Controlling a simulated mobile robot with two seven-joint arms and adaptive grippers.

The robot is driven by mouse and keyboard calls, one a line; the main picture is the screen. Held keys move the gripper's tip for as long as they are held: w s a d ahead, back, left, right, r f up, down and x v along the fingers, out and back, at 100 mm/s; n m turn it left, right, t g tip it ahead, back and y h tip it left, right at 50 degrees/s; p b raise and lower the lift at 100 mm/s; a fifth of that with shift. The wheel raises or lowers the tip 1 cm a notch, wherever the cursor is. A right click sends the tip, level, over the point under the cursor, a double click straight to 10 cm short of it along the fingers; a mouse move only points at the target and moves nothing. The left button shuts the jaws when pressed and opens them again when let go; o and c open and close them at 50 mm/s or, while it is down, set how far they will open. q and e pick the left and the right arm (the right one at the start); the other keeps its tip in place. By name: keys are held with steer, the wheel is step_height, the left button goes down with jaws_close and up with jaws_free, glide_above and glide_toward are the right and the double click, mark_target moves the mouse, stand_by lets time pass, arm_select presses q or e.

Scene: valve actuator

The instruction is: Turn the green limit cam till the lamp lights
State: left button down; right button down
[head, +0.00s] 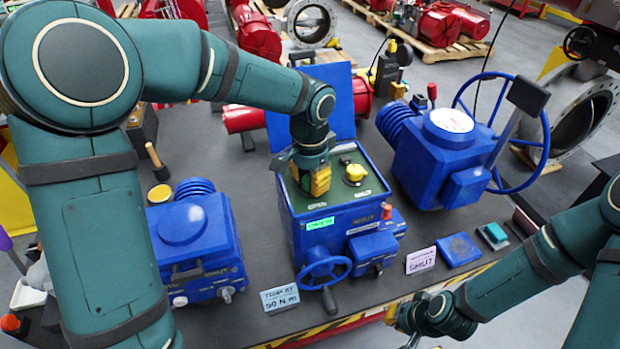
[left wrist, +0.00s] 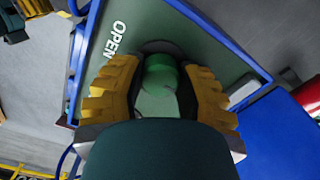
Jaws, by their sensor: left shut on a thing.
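The blue actuator box (head: 310,240) stands open in the middle of the bench with a dark green top panel. My left gripper (head: 316,190) reaches down onto the left part of this panel. In the left wrist view its yellow fingers are shut on the green limit cam (left wrist: 160,72), one finger on each side, near the word OPEN (left wrist: 117,37). The cam is hidden in the head view. A bright green lamp (head: 320,223) reading OPEN glows on the box's front. My right gripper (head: 402,325) is at the bottom edge, partly cut off; its opening is unclear.
A yellow knob (head: 355,173) sits on the panel right of my left gripper. A blue handwheel (head: 324,272) projects from the box front. Other blue actuators stand left (head: 195,240) and right (head: 440,160). A TORQUE 50 Nm card (head: 280,299) and a SHUT card (head: 421,260) stand in front.

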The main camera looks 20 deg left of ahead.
mark_target(310, 179)
arm_select(q)
steer(key=c, duration=0.5)
jaws_free()
steer(key=shift+c, duration=0.2)
step_height(310, 179, up, 12)
